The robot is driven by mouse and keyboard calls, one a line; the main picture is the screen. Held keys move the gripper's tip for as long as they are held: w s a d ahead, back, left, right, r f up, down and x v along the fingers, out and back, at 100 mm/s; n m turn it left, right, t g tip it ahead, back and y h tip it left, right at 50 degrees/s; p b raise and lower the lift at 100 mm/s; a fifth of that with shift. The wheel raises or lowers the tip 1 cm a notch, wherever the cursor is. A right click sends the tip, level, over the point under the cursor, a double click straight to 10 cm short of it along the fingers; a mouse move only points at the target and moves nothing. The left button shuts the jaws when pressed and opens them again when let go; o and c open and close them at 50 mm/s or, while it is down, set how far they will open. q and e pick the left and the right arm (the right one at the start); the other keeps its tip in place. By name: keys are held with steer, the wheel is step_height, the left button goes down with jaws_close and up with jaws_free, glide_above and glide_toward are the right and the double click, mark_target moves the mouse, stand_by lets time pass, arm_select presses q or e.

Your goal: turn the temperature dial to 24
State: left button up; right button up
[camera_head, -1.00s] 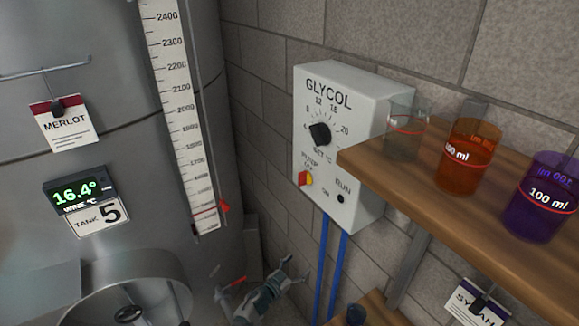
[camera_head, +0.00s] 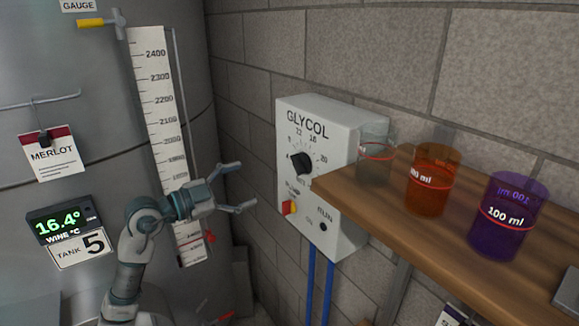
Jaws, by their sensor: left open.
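The temperature dial (camera_head: 302,163) is a black knob on the white GLYCOL control box (camera_head: 338,222) on the block wall. Its printed scale shows marks such as 16 and 20; some figures are too small to read surely. I cannot tell exactly where the knob points. My left gripper (camera_head: 246,187) is open and empty, to the left of the box and apart from the dial, with its fingers pointing right towards it. My right gripper is not in view.
A wooden shelf (camera_head: 400,215) juts out right of the dial, carrying a clear beaker (camera_head: 375,160), an orange beaker (camera_head: 432,182) and a purple beaker (camera_head: 507,217).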

arm_select(q)
steer(key=p, duration=0.2)
glide_toward(294, 166)
steer(key=w+x, duration=0.1)
steer(key=x, duration=0.5)
steer(key=p+x, duration=0.1)
steer(key=x, duration=0.3)
steer(key=shift+s+d+f+p, duration=0.1)
steer(key=shift+d+f+p, duration=0.1)
steer(key=shift+d+p, duration=0.15)
steer(key=shift+a, duration=0.45)
steer(key=c, duration=1.1)
steer(key=shift+c, duration=0.3)
